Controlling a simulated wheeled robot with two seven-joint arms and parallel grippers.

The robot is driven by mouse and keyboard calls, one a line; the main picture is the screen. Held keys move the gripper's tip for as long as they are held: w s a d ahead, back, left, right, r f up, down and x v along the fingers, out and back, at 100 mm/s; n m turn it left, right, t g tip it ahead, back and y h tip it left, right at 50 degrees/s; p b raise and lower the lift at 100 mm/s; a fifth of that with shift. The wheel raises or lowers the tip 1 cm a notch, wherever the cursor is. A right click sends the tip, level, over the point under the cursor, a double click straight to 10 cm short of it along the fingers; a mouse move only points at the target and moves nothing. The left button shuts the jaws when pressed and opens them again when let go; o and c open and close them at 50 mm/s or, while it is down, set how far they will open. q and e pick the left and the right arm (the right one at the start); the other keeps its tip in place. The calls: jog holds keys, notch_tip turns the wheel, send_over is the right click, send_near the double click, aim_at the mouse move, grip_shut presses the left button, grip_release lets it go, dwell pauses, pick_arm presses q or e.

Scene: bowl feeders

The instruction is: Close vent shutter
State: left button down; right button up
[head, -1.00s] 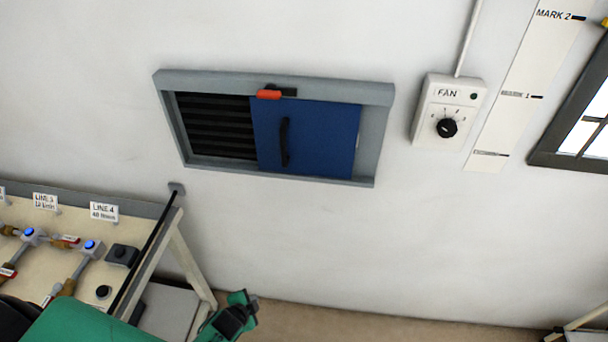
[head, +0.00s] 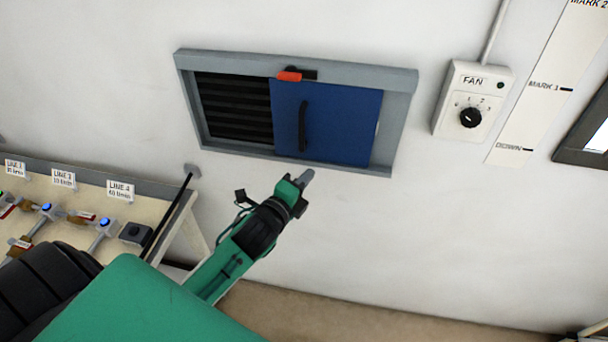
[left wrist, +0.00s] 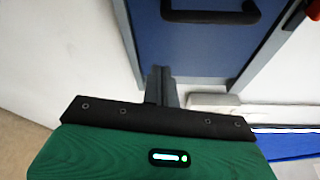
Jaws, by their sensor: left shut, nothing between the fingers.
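The vent is a grey wall frame (head: 400,125) with a blue sliding shutter (head: 345,125) over its right part. Dark louvres (head: 235,108) show uncovered on the left. The shutter has a black upright handle (head: 303,125). A red latch piece (head: 289,76) sits on the top rail above the shutter. My left gripper (head: 305,178) is shut and empty, just below the frame's lower edge and under the handle. In the left wrist view the gripper (left wrist: 160,82) points at the shutter (left wrist: 200,45), with the handle (left wrist: 210,15) ahead of it. The right gripper is not in view.
A bench (head: 90,185) with valves and line labels stands at the lower left. A fan control box (head: 472,100) is on the wall right of the vent, beside a marked white strip (head: 545,90). The wall below the vent is clear.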

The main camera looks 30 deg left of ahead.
aim_at(317, 145)
pick_arm(q)
jog(key=w+p, duration=0.1)
jog(key=w, duration=0.3)
jog(key=w+p, duration=0.1)
jog(key=w, duration=0.3)
jog(key=shift+w+d+f, duration=0.1)
jog(key=shift+d, duration=0.1)
jog(key=a+p, duration=0.1)
jog(key=s+a+p, duration=0.1)
jog(key=shift+a+r, duration=0.2)
jog(key=shift+a, duration=0.1)
jog(key=shift+s+a, duration=0.35)
jog(key=shift+a, duration=0.2)
jog(key=shift+w, duration=0.1)
jog(key=shift+a, duration=0.1)
